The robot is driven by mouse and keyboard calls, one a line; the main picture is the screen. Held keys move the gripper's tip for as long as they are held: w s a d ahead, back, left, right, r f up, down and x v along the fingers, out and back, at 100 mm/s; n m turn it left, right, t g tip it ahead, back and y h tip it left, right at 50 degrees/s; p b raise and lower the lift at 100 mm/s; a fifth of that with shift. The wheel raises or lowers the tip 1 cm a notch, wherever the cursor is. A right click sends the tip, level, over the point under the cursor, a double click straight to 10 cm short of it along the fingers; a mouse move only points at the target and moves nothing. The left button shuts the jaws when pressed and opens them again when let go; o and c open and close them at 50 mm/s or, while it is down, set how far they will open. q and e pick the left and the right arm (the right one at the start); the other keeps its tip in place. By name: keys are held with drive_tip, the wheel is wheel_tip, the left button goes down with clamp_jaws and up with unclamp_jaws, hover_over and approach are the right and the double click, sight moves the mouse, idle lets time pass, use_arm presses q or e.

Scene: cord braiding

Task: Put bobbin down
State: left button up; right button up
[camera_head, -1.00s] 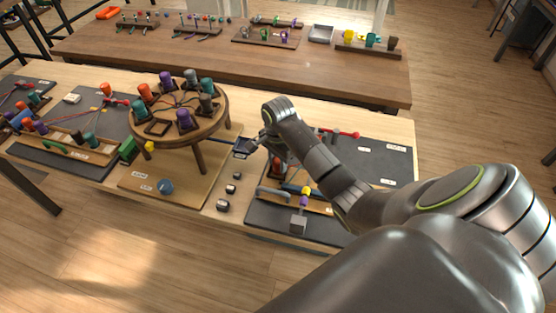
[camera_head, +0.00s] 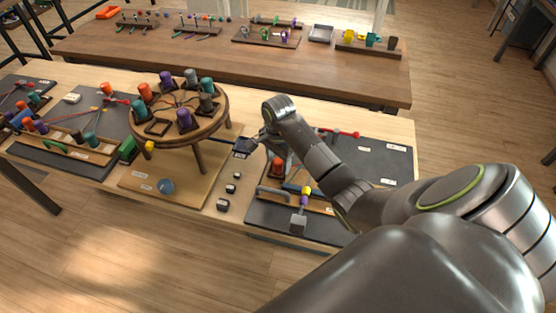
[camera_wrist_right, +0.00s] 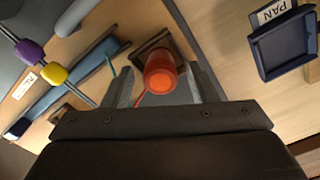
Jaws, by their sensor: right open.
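An orange-red bobbin (camera_wrist_right: 160,75) stands in a square brown holder (camera_wrist_right: 148,48) in the right wrist view. It also shows in the head view (camera_head: 277,167), low under my right gripper (camera_head: 279,153). My right gripper is open, with one finger on each side of the bobbin in the right wrist view and a visible gap on both sides. A thin red cord runs from the bobbin towards the gripper. My left gripper is not in view.
A round braiding stand (camera_head: 218,118) with several coloured bobbins stands left of my right arm. A dark blue pan (camera_wrist_right: 288,45) labelled PAN is close by. A blue bar (camera_wrist_right: 75,80) and a rod with purple and yellow beads (camera_wrist_right: 53,73) lie on the other side.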

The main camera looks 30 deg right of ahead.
sight(278, 160)
wheel_tip(278, 160, up, 4)
drive_tip(key=shift+w+f+b, duration=0.1)
drive_tip(key=shift+w+b, duration=0.05)
drive_tip(key=shift+b, duration=0.45)
wheel_tip(278, 160, up, 8)
drive_tip(key=p, duration=0.7)
drive_tip(key=shift+f, duration=0.15)
